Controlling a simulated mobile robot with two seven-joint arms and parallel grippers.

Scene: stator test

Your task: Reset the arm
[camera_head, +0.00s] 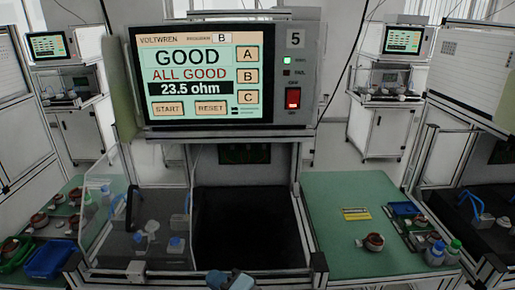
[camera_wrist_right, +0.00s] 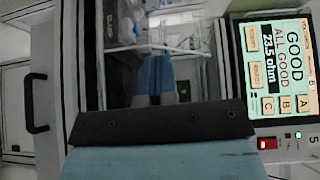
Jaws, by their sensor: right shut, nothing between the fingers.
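The tester screen (camera_head: 205,75) reads GOOD, ALL GOOD and 23.5 ohm, with START and RESET buttons below and A, B and C at its right. It also shows turned on its side in the right wrist view (camera_wrist_right: 278,68). My right gripper (camera_head: 230,280) shows only in part at the bottom middle of the head view, low in front of the test station and apart from it. Its blue fingers (camera_wrist_right: 155,75) are shut and empty in the right wrist view. My left gripper is out of view.
Below the screen is a dark bay (camera_head: 245,225), with a clear panel (camera_head: 105,205) to its left. A red switch (camera_head: 293,98) sits right of the screen. The green mat (camera_head: 345,245) at right holds a stator (camera_head: 374,241) and a yellow item (camera_head: 356,214).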

